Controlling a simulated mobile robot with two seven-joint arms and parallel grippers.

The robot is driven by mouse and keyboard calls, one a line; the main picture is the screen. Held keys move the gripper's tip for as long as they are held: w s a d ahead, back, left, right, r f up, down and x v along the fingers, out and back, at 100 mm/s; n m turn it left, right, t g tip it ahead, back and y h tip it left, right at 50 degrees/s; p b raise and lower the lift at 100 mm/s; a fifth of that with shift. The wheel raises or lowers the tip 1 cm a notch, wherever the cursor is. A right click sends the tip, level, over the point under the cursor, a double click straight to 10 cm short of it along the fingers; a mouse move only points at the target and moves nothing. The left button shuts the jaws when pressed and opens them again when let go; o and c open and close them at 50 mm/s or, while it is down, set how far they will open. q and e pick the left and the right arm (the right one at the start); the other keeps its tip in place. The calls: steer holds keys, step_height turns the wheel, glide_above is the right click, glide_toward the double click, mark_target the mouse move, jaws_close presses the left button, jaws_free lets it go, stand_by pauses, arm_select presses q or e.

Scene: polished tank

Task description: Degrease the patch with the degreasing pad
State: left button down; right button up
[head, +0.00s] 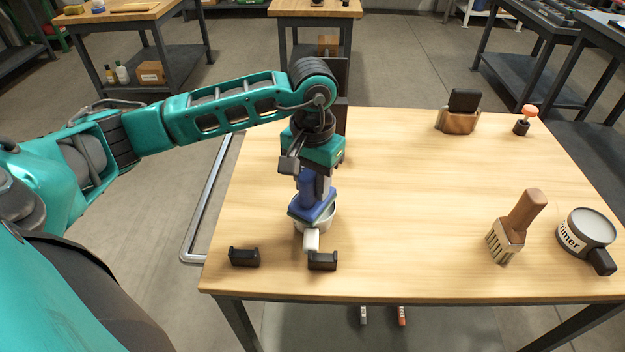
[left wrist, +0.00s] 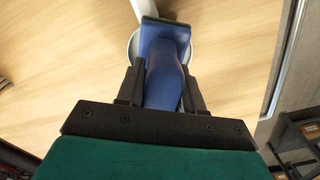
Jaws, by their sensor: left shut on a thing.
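My left gripper (head: 312,178) is shut on the blue handle of the degreasing pad (head: 314,212). The pad's flat blue block points down, over or against a round whitish vessel (head: 329,221). I cannot tell whether pad and vessel touch. A short white cylinder (head: 312,240) sticks out in front of the pad. In the left wrist view the jaws (left wrist: 162,88) flank the blue handle (left wrist: 163,75), and the vessel's pale rim (left wrist: 133,46) shows beside the pad. I cannot make out the patch; the pad and gripper hide part of the vessel. My right gripper is not in view.
Two black cradles (head: 243,257) (head: 322,261) stand at the table's front left. A wooden-handled brush (head: 518,222), a primer can (head: 588,228), a wooden block with a black top (head: 460,112) and an orange-topped item (head: 526,119) stand to the right. The table's middle (head: 410,190) is clear.

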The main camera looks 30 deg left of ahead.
arm_select(q)
steer(key=shift+s+f+b, duration=0.1)
steer(key=shift+f+b, duration=0.05)
steer(key=shift+b, duration=0.15)
stand_by(1.1)
steer(key=shift+r+p, duration=1.85)
steer(key=shift+r, duration=1.8)
steer(key=d+r, duration=0.1)
steer(key=d, duration=0.6)
steer(key=shift+s+r, duration=0.15)
steer(key=shift+s, duration=0.05)
steer(key=shift+a, duration=0.1)
